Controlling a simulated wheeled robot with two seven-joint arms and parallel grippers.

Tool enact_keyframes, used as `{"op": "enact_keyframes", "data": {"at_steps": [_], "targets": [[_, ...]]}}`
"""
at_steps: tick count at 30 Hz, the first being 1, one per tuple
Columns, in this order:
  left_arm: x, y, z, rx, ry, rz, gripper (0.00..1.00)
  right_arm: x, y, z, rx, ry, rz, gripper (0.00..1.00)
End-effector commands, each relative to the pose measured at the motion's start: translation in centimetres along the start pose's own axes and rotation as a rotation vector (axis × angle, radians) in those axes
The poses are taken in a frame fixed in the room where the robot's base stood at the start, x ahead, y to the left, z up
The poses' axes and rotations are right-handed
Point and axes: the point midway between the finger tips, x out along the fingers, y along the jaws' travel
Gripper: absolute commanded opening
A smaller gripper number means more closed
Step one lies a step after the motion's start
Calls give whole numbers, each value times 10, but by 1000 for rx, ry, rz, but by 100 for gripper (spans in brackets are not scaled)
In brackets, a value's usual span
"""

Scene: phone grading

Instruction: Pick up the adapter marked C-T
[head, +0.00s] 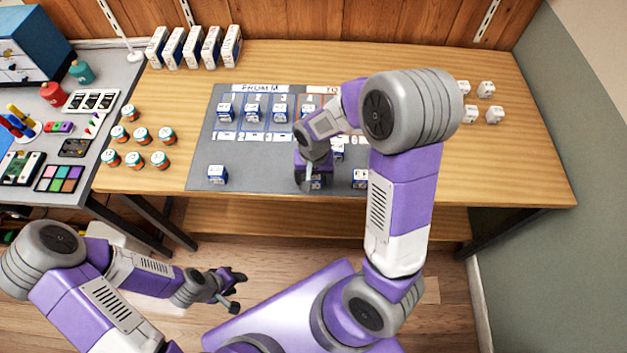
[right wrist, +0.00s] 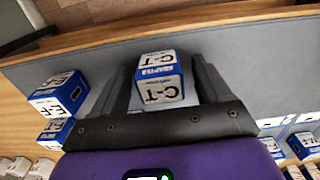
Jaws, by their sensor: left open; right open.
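The adapter marked C-T is a small white and blue box (right wrist: 158,82) in the right wrist view. It sits on the grey mat (right wrist: 245,60) between the two fingers of my right gripper (right wrist: 162,75). The fingers are open on either side of it, and a gap to the box shows on at least the left side. In the head view my right gripper (head: 311,176) is low over the front part of the mat (head: 260,178) and mostly hides the box. My left gripper (head: 232,288) is open and empty, off the table's front edge.
A box marked E-F (right wrist: 62,92) stands left of C-T in the right wrist view. Another adapter (head: 217,174) stands at the mat's front left. Several adapters (head: 252,112) stand in the marked slots behind. Small jars (head: 140,135) stand left of the mat.

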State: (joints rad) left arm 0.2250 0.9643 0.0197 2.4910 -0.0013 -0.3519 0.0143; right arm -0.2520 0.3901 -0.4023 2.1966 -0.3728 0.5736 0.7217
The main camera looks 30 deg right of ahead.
Motion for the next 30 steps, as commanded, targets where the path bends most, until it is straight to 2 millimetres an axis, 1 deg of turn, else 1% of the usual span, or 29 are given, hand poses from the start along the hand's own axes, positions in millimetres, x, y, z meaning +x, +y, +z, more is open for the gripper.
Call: {"op": "enact_keyframes", "data": {"at_steps": [1, 3, 9, 20, 26, 28, 30], "targets": [[3, -1, 0, 0, 0, 0, 43, 6, 0, 0, 0, 0, 0, 77], [3, -1, 0, 0, 0, 0, 43, 8, 0, 0, 0, 1, -1, 77], [2, -1, 0, 0, 0, 0, 43, 7, 0, 0, -1, 1, -1, 77], [2, -1, 0, 0, 0, 0, 43, 7, 0, 0, -1, 1, -1, 22], [2, -1, 0, 0, 0, 0, 43, 6, 0, 0, -1, 1, -2, 21], [0, 0, 0, 0, 0, 0, 43, 2, -1, 0, -1, 2, -3, 21], [-3, 1, 0, 0, 0, 0, 43, -6, -1, 0, -1, 3, -3, 21]]}}
